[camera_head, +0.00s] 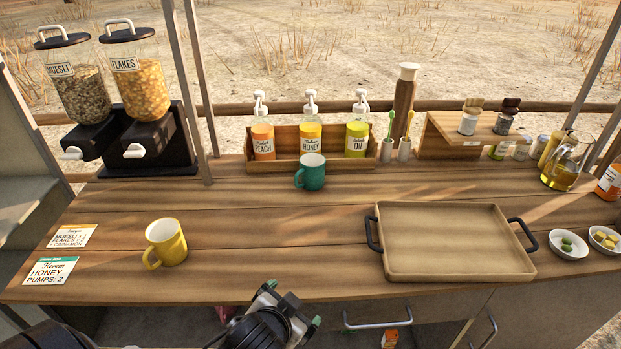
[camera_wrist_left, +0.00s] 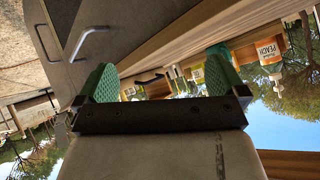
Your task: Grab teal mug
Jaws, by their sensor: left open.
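The teal mug (camera_head: 311,172) stands upright on the wooden counter, just in front of the pump-bottle rack, its handle toward the left. My left gripper (camera_head: 292,304) is at the counter's front edge, well short of the mug and apart from it. In the left wrist view its two green-padded fingers (camera_wrist_left: 160,82) are spread with nothing between them. A teal patch behind the right-hand finger there may be the mug, mostly hidden. My right gripper is in neither view.
A yellow mug (camera_head: 166,242) stands at the left near two order cards (camera_head: 50,270). A wooden tray (camera_head: 455,262) with dark handles lies at the right. The rack (camera_head: 285,165) of pump bottles is close behind the teal mug. Bare counter lies in front of it.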

